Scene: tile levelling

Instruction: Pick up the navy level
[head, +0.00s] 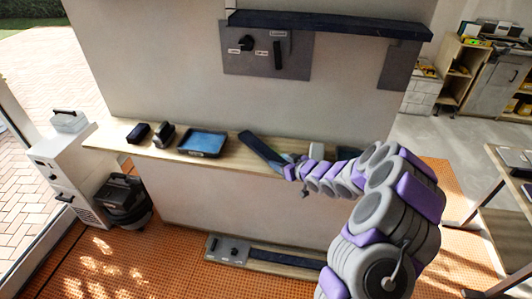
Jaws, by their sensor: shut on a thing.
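The navy level (261,149) is a long dark bar on the wooden ledge, slanting from upper left to lower right. Its lower right end meets my gripper (286,166), which is shut on it. The fingers are small and partly hidden by my wrist. Whether the bar touches the ledge or is lifted a little off it, I cannot tell.
On the ledge (165,152) stand a blue tray (202,143), a dark hand tool (162,134) and a small navy block (138,132). A light block (316,150) stands right of my gripper. A dark shelf (330,22) juts out above. A low board (225,251) lies below.

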